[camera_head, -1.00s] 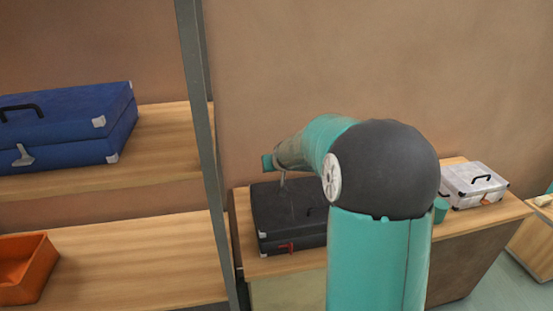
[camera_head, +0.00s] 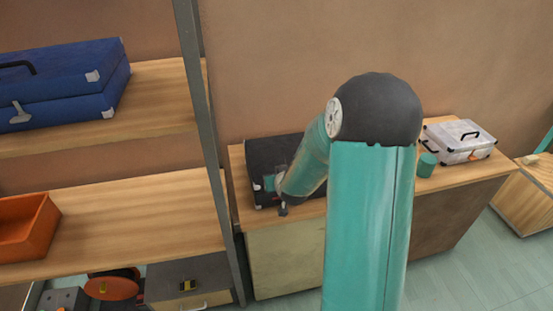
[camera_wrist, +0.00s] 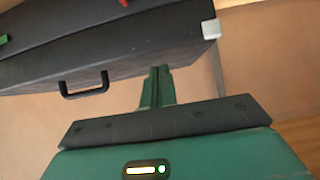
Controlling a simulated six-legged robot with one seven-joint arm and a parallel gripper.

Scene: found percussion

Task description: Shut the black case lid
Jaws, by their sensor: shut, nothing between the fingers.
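The black case (camera_head: 262,154) lies on the wooden counter in the head view, partly hidden behind my forearm. In the wrist view the black case (camera_wrist: 130,42) spans the top, with a black carry handle (camera_wrist: 84,88), a pale metal corner, and a bit of red latch at the upper edge. It looks flat, but I cannot tell whether its lid is fully shut. My gripper (camera_head: 283,210) is low at the front edge of the case. In the wrist view its green fingers (camera_wrist: 157,84) are together and empty, close to the case's handle side; contact is unclear.
A clear-white case (camera_head: 458,141) and a teal cup (camera_head: 427,165) stand on the counter to the right. A grey shelf post (camera_head: 205,130) rises left of the black case. The shelves hold a blue case (camera_head: 65,82) and an orange bin (camera_head: 25,225).

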